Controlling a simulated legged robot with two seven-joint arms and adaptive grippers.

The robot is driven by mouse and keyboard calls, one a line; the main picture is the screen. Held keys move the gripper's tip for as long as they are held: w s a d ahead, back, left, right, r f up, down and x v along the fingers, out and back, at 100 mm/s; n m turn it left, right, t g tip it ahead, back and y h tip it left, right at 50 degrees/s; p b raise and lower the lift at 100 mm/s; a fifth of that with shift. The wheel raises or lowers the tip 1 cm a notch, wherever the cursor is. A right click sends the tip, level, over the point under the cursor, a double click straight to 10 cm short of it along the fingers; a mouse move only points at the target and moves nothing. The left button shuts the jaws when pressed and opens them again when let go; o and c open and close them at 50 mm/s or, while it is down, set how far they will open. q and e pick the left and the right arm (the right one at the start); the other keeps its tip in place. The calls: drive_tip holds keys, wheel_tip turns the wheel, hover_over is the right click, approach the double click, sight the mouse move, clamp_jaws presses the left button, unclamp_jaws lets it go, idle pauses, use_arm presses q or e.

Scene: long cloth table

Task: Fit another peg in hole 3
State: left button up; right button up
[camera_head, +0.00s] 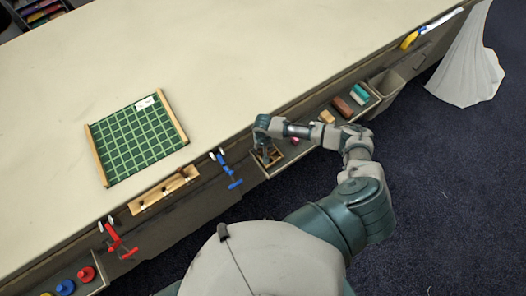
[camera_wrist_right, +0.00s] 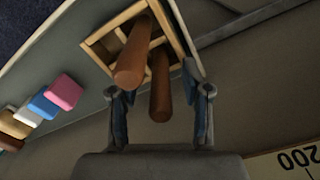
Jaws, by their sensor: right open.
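The wooden strip (camera_head: 163,190) with dark holes lies along the table's front edge in the head view. The picture is too small to tell what stands in which hole. My right gripper (camera_head: 265,148) points down at a small divided wooden box (camera_head: 276,155) in the tray at the table edge. In the right wrist view the box (camera_wrist_right: 103,48) holds two brown pegs, one leaning on the left (camera_wrist_right: 133,58) and one on the right (camera_wrist_right: 161,90). My right gripper (camera_wrist_right: 158,85) is open, its fingers on either side of the pegs. My left gripper is out of view.
A blue clamp (camera_head: 228,170) and a red clamp (camera_head: 117,240) flank the strip. A green grid board (camera_head: 135,138) lies on the table (camera_head: 240,60). Coloured blocks (camera_head: 343,107) share the tray, and a grey bin (camera_head: 386,92) hangs beyond it. The table middle is clear.

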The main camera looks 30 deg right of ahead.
clamp_jaws()
idle(0.3)
